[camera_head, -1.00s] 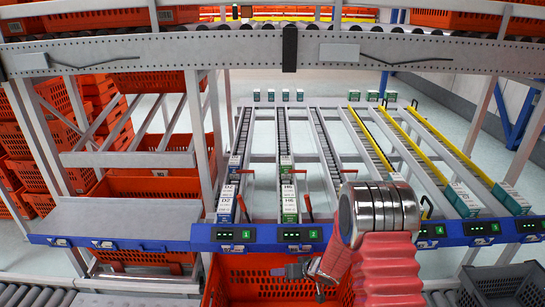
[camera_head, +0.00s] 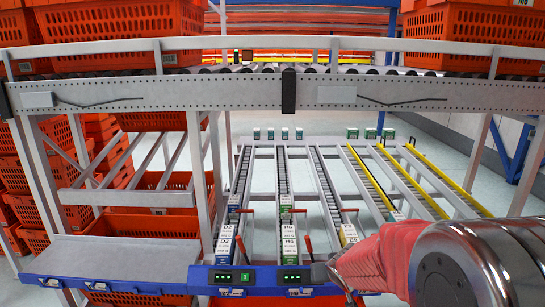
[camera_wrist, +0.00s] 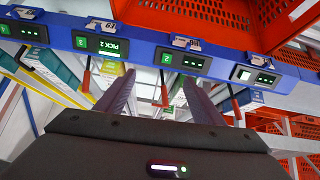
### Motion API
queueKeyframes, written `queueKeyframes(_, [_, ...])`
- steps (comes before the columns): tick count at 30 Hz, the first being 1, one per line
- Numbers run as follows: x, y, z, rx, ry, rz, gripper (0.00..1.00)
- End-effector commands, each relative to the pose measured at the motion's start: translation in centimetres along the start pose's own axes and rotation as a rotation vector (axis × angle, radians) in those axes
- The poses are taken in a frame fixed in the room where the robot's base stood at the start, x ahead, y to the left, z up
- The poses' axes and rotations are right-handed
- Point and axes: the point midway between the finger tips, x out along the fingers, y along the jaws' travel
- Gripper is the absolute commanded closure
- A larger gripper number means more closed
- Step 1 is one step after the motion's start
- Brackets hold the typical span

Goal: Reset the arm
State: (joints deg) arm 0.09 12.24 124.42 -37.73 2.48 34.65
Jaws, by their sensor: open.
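My gripper (camera_wrist: 160,88) shows in the wrist view with its two grey fingers spread apart and nothing between them. In the head view my red-sleeved arm reaches in from the lower right. My gripper's end there is partly hidden by the arm and sits at the blue front rail (camera_head: 251,281), right of the lit displays. In the wrist view the scene is upside down, and the fingers point toward the blue rail (camera_wrist: 222,62) and the lanes behind it.
Labelled boxes, marked D2 (camera_head: 224,246) and H6 (camera_head: 289,246), stand at the lane fronts beside red levers. An orange tote (camera_wrist: 205,22) lies by the rail in the wrist view. More orange totes (camera_head: 105,20) fill the upper shelf. A grey conveyor beam (camera_head: 200,92) crosses above.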

Motion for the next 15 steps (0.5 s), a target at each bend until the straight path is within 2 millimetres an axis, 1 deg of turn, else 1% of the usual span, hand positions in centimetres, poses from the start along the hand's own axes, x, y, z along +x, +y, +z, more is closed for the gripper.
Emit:
queueKeyframes(1, [-1.5, 0.4, -0.3, 0.004, 0.003, 0.015, 0.39])
queueKeyframes(8, [-7.2, 2.0, 0.0, 0.018, -0.020, 0.076, 0.39])
queueKeyframes(15, [-12.9, 3.0, 1.4, 0.035, -0.055, 0.111, 0.39])
